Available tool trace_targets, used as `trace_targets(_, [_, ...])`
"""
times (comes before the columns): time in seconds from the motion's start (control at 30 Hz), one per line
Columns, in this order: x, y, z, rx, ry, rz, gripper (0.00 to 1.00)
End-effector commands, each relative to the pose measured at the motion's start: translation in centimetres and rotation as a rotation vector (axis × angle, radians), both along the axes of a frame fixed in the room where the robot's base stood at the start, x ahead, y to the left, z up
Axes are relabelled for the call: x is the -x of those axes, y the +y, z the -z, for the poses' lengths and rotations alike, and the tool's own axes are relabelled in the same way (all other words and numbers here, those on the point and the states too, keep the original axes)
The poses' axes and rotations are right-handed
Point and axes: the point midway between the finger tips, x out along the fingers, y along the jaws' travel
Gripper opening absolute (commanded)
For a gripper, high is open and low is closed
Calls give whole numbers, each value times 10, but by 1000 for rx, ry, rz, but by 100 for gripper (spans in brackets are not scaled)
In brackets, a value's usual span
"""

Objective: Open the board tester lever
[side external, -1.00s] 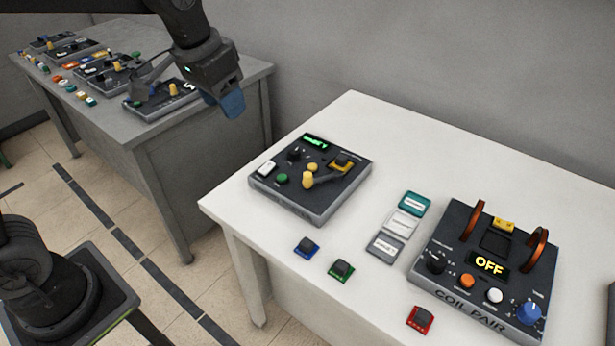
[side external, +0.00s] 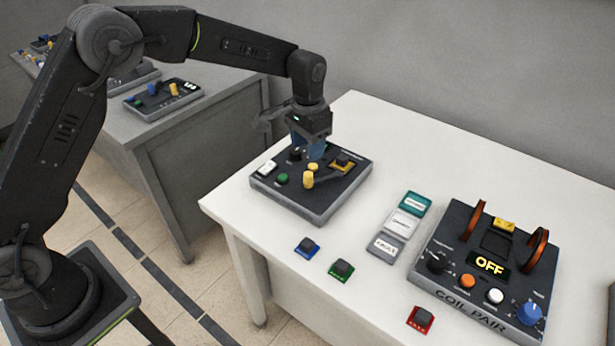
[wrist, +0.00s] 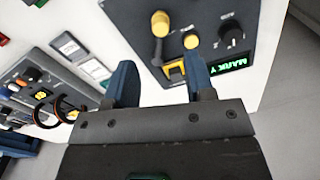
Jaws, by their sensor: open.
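The board tester (side external: 292,212) is a dark box on the white table, with a lever ending in a yellow knob (side external: 308,180). The lever arm runs from the knob toward a yellow socket (side external: 341,166) with a dark piece on it. In the wrist view the yellow knob (wrist: 160,22) stands beyond the fingertips, and the socket (wrist: 174,71) lies between the fingers. My gripper (wrist: 158,82) is open and empty, with blue fingers. In the side external view my gripper (side external: 308,148) is over the tester's back part and partly hides its display. The wrist view shows the display (wrist: 229,63) reading "MARK Y".
The coil pair unit (side external: 480,265) stands to the right, showing "OFF". Teal, white and grey labelled tiles (side external: 398,226) lie between it and the tester. Blue (side external: 306,246), green (side external: 341,271) and red (side external: 420,319) small blocks lie near the front edge. A grey table (side external: 190,140) stands behind left.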

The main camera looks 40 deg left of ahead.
Motion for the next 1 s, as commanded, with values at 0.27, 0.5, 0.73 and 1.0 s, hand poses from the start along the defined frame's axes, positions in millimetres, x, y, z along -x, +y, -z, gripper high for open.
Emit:
trace_targets(0.27, [1, 0, 59, -1, 4, -1, 49])
trace_targets(0.5, [1, 1, 92, 0, 1, -1, 49])
trace_targets(0.73, [0, 1, 101, -1, -1, -1, 49])
trace_targets(1.0, [0, 1, 101, -1, -1, -1, 42])
